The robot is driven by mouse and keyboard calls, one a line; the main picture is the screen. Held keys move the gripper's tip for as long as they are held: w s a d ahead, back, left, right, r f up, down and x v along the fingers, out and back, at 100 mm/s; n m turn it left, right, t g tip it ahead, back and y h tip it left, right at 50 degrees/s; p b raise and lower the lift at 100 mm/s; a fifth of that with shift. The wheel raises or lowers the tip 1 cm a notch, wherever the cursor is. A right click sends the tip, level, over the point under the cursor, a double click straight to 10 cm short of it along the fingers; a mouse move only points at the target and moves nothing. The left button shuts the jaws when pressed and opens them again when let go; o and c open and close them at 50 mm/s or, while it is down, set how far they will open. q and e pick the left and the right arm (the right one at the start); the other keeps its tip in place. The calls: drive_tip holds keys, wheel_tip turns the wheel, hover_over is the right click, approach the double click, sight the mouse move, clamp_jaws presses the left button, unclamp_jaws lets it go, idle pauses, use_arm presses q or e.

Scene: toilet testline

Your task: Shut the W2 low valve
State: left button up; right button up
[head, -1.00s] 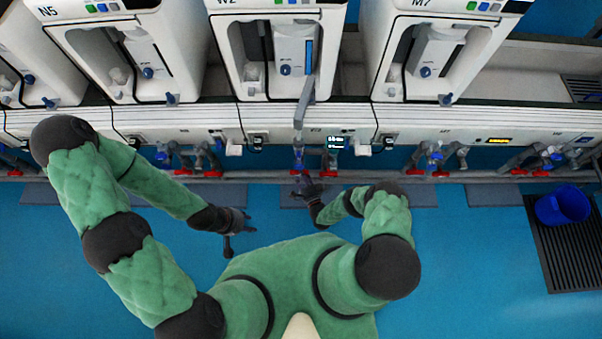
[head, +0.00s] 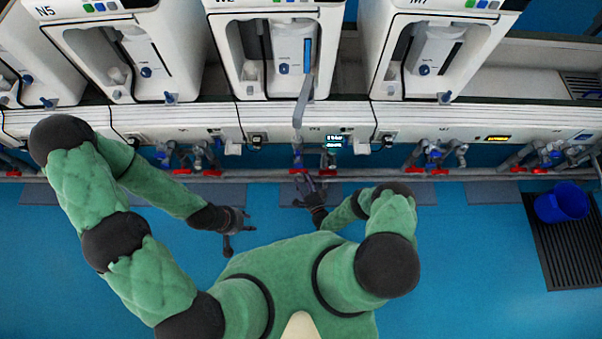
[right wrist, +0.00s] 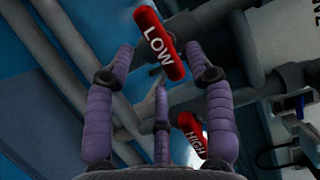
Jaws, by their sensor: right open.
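The W2 station (head: 275,60) stands at the top middle of the head view, with its pipes and valves below the bench front. In the right wrist view the red LOW handle (right wrist: 158,44) lies tilted between the spread fingers of my right gripper (right wrist: 162,72), which is open. I cannot tell whether any finger touches it. The red HIGH handle (right wrist: 193,135) is lower, partly hidden behind a finger. In the head view my right gripper (head: 308,188) is just below the red handles under W2. My left gripper (head: 236,232) is over the blue floor, away from the valves; its fingers look apart.
Grey pipes (right wrist: 75,75) run close around the handles. More red-handled valves (head: 425,170) sit under the neighbouring stations. A blue bucket (head: 562,203) stands on a dark grate (head: 572,262) at right. The floor near my left gripper is clear.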

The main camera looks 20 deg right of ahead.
drive_tip(key=s, duration=0.8)
drive_tip(key=shift+d, duration=0.45)
